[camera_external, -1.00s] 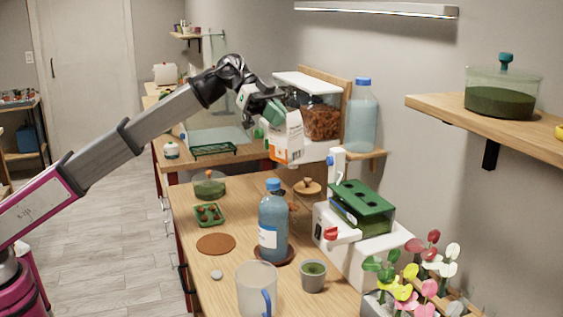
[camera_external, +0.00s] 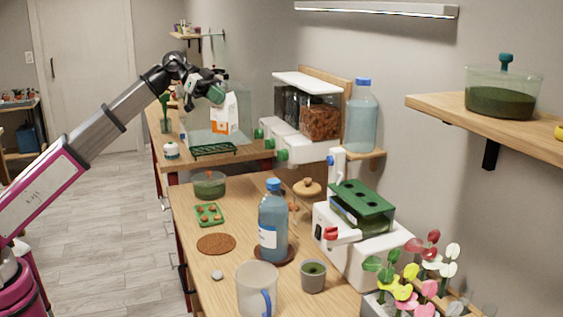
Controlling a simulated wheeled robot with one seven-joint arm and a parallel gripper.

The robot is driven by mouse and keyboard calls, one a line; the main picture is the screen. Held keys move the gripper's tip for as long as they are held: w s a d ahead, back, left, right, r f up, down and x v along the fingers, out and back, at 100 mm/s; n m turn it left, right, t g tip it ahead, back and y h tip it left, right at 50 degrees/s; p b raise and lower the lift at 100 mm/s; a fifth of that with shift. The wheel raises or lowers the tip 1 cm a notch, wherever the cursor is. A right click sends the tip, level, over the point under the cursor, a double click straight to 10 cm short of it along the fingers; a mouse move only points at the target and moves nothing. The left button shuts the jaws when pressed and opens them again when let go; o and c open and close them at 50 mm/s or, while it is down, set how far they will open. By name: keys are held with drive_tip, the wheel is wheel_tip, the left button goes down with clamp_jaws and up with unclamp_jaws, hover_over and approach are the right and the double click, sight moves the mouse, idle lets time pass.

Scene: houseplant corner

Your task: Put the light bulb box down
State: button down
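The light bulb box (camera_external: 223,119) is a white carton with an orange patch on its lower face. It hangs upright, slightly tilted, from my gripper (camera_external: 214,94) over the farther worktop. My gripper is at the box's top left and appears shut on it; the fingertips are small and partly hidden. The box is in front of a clear glass tank (camera_external: 241,97) in the picture. I cannot tell whether it touches anything below.
A dark green wire rack (camera_external: 215,150) lies at the farther worktop's front edge, with a small white jar (camera_external: 171,149) to its left. The dispenser (camera_external: 320,121) stands to the right. The nearer worktop holds a blue bottle (camera_external: 272,222) and a clear jug (camera_external: 257,290).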

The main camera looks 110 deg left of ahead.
wheel_tip(320, 180, down, 17)
drive_tip(key=w+d+f, duration=0.4)
drive_tip(key=w+f, duration=0.7)
drive_tip(key=shift+w+f, duration=0.15)
drive_tip(key=shift+f, duration=0.15)
drive_tip(key=c, duration=1.3)
unclamp_jaws()
drive_tip(key=v, duration=1.2)
